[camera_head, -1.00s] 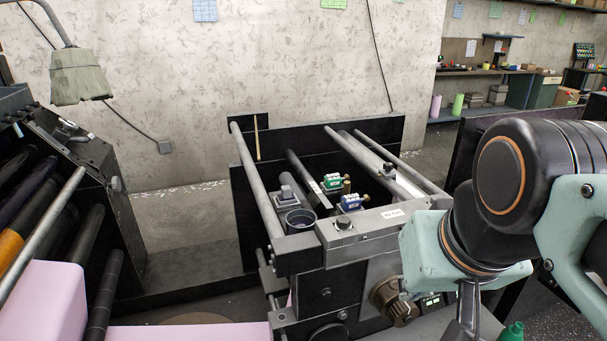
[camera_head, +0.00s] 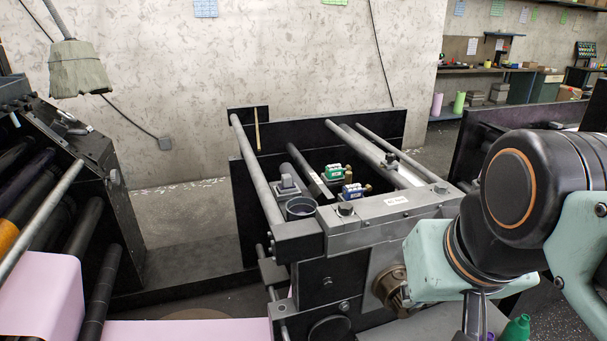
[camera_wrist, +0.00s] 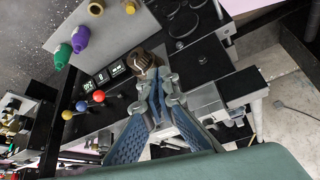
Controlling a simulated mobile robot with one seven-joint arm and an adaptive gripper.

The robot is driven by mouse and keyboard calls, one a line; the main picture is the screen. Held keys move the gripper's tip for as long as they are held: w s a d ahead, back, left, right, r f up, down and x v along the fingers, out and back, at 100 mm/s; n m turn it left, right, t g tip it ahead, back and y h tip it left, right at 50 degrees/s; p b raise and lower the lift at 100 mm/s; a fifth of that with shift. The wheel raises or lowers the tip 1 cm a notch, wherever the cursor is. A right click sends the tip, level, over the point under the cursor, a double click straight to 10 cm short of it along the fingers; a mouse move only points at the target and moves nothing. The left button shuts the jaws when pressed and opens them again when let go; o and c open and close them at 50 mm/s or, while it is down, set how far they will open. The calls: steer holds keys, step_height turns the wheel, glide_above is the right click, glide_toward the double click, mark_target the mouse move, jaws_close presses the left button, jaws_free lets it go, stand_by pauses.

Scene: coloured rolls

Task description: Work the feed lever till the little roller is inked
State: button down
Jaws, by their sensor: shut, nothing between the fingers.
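My gripper (camera_wrist: 159,78) shows in the wrist view with its blue-padded fingers drawn together and nothing between them. Its tips are close to a ribbed brown knob (camera_wrist: 145,61) on the press's side; whether they touch it is unclear. The same knob (camera_head: 392,290) shows in the head view, left of my arm, where my gripper is not clearly visible. Three ball-topped levers, red (camera_wrist: 99,96), blue (camera_wrist: 81,106) and yellow (camera_wrist: 67,115), stand left of my gripper in the wrist view. I cannot tell which is the feed lever. The little roller is not identifiable.
Small displays (camera_wrist: 118,69) sit beside the knob. Green (camera_wrist: 62,57) and purple (camera_wrist: 80,40) bottles stand on a grey surface. The press's long bars (camera_head: 258,175) and green (camera_head: 334,173) and blue (camera_head: 353,191) counters lie behind. A pink sheet (camera_head: 40,295) is at left.

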stand_by(0.3)
step_height(320, 180, up, 9)
steer(key=w+p, duration=0.1)
steer(key=p, duration=0.5)
steer(key=shift+w+a, duration=0.25)
stand_by(0.7)
step_height(320, 180, up, 7)
steer(key=p, duration=0.4)
steer(key=shift+w+a+p, duration=0.2)
steer(key=shift+w+p, duration=0.15)
steer(key=shift+w, duration=0.05)
steer(key=p, duration=0.3)
steer(key=shift+p, duration=0.3)
steer(key=shift+s+d+f+p, duration=0.1)
steer(key=shift+s+f+p, duration=0.1)
steer(key=shift+f+p, duration=0.7)
steer(key=shift+s+d+f+p, duration=0.15)
steer(key=shift+f+p, duration=0.3)
steer(key=shift+p, duration=0.8)
